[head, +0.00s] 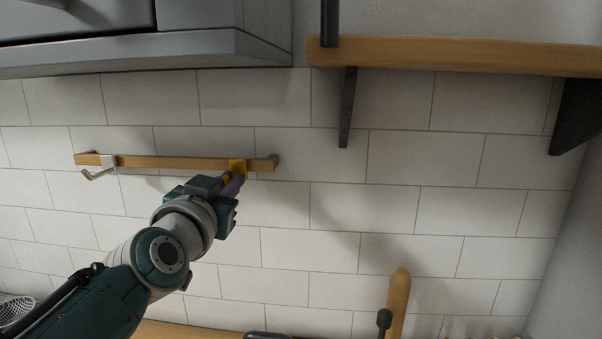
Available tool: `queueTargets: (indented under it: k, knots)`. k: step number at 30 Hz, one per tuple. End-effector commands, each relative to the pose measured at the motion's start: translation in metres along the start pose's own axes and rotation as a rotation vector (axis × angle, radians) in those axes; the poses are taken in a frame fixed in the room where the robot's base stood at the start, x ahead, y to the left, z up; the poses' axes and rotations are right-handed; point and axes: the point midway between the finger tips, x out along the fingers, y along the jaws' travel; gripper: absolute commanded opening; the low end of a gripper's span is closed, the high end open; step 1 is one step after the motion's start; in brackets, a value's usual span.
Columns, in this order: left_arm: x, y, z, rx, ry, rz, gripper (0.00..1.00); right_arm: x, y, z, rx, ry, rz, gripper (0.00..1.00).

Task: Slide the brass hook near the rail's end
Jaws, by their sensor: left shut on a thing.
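A wooden rail (190,162) is fixed along the white tiled wall, with a thicker end at each side. The brass hook (237,165) hangs on the rail close to its right end, a short stretch of rail showing between them. My left gripper (232,184) is shut on the brass hook from below and hides its lower part. A silver hook (108,161) hangs on the rail near its left end. My right gripper is not in the view.
A grey hood (150,50) overhangs the rail at the upper left. A wooden shelf (460,56) on dark brackets is at the upper right. A wooden handle (398,300) stands at the bottom. The wall right of the rail is clear.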

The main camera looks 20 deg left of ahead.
Motion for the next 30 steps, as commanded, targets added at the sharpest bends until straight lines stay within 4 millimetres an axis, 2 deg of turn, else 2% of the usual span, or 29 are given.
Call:
queueTargets:
  k: [8,9,17,25,30]
  knots:
    - [0.000,0.001,0.000,0.000,0.001,0.000,0.00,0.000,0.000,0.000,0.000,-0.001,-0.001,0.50]
    - [0.000,0.001,0.000,0.000,0.001,0.000,0.13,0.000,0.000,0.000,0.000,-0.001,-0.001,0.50]
    - [0.000,0.001,0.000,0.001,0.001,0.000,0.42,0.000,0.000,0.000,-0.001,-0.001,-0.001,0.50]
    - [-0.001,0.001,0.000,0.001,0.000,0.000,0.42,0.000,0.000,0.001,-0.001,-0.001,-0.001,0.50]
    - [-0.014,0.001,0.001,0.000,-0.001,0.001,0.42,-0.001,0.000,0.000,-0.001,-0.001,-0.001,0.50]
